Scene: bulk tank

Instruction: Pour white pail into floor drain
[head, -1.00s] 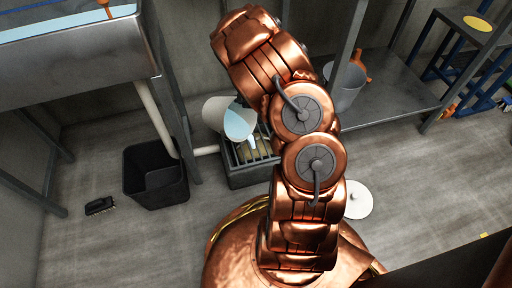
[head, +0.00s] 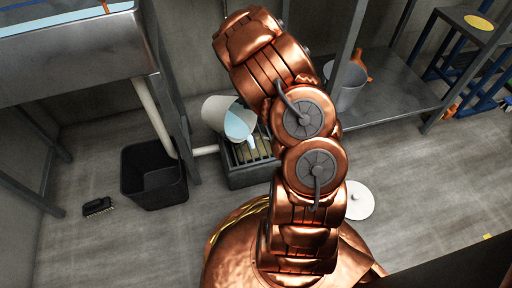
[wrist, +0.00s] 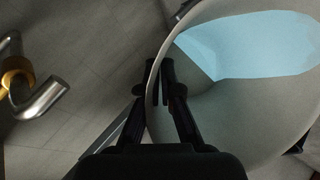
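The white pail (head: 213,112) is tilted, its mouth to the right, above the grated floor drain (head: 240,178). Pale blue liquid (head: 238,125) shows in it, and a pale stream (head: 252,142) appears at its lower lip over the grate. In the wrist view the pail's inside (wrist: 225,125) fills the right side, with the liquid (wrist: 250,45) toward the top. My gripper (wrist: 166,80) is shut on the pail's wall near the rim, one finger on each side. In the head view my arm hides the gripper.
A black bin (head: 155,178) and a brush (head: 98,206) are on the floor at left, below a steel tank (head: 75,65). A grey bucket (head: 347,87) stands on a low shelf at right. A white disc (head: 359,200) lies right of my arm.

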